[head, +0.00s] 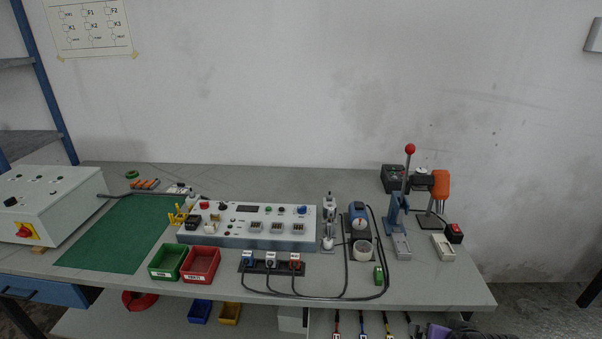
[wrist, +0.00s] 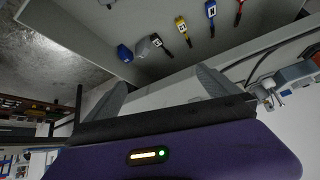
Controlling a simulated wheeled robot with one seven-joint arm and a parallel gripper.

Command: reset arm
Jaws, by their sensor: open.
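My gripper shows in the wrist view (wrist: 160,92) as a purple body with two grey fingers spread wide apart. It is open, with nothing between the fingers. A small orange bar and a green light glow on its body. In the head view only a dark and purple part of my arm shows at the bottom right edge, below the front of the bench; the fingers are not clear there.
The workbench (head: 340,290) carries a control panel (head: 250,241), green bin (head: 167,263), red bin (head: 200,265), blue lever press (head: 397,215) and looping black cables. A white control box (head: 50,205) stands left. Colour-tagged tools (wrist: 182,28) hang near my fingers.

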